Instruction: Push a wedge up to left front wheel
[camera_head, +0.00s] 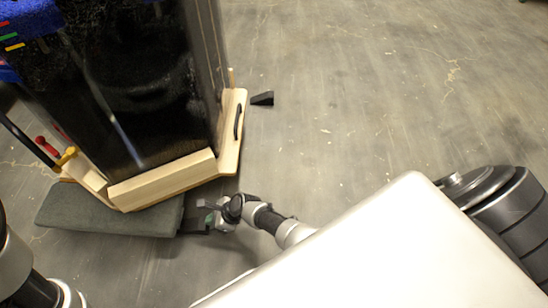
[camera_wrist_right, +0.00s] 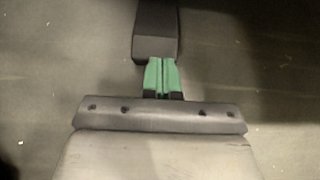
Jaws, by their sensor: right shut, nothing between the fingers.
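A dark wedge (camera_head: 194,226) lies on the floor by the cart's near right corner. It also shows in the right wrist view (camera_wrist_right: 156,35), straight ahead of the fingers. My right gripper (camera_head: 208,217) is low by the floor at the wedge's right end. Its green fingertips (camera_wrist_right: 162,76) are shut together with nothing between them, at the wedge's near end; they seem to touch it. A second black wedge (camera_head: 262,98) lies on the floor right of the cart. The cart's wheels are hidden under its wooden base (camera_head: 228,160). My left gripper is out of view; part of my left arm shows at lower left.
The dark tank (camera_head: 150,80) stands on the wooden cart, which has a black handle (camera_head: 238,122). A red-knobbed fitting (camera_head: 46,146) is at the left. The floor to the right is clear.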

